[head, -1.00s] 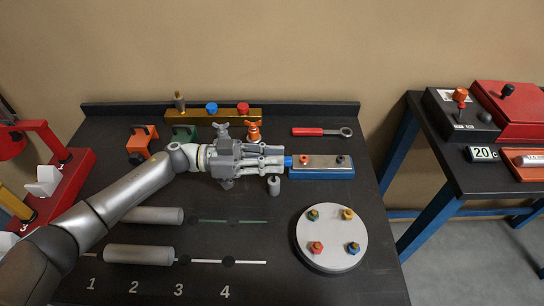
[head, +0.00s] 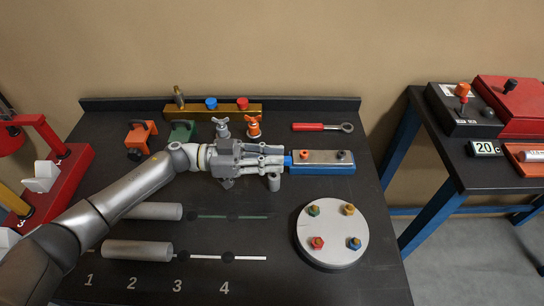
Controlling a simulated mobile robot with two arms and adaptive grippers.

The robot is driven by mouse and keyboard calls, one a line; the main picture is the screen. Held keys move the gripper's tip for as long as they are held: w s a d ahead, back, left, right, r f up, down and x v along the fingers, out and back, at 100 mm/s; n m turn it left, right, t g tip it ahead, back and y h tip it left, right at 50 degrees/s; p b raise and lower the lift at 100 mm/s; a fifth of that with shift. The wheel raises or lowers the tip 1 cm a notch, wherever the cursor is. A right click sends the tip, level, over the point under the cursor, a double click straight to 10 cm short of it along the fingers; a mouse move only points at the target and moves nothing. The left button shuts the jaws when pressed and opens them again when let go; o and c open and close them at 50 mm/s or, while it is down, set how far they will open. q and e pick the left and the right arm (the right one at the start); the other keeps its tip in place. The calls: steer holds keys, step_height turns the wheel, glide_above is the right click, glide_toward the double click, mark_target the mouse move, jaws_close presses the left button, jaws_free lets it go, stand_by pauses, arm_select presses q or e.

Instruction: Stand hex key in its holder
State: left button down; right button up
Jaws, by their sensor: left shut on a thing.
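My left gripper (head: 284,160) is shut at the middle of the table, its fingers pointing right. A small blue piece (head: 288,160) shows at its fingertips. I take this to be the hex key, but most of its shape is hidden by the fingers. Just right of the fingertips lies a blue block (head: 322,170) with a silver top, an orange knob and a dark knob. I cannot tell whether the blue piece touches it. A small grey upright cylinder (head: 274,183) stands just below the fingers. I cannot make out for certain which thing is the holder. My right gripper is not in view.
A gold rail (head: 235,112) with knobs stands at the back. A red-handled wrench (head: 320,127) lies back right. A round plate (head: 332,250) with coloured bolts sits front right. Grey cylinders (head: 138,250) lie front left.

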arm_select(q)
steer(key=shift+f, duration=0.25)
steer(key=c, duration=1.3)
jaws_free()
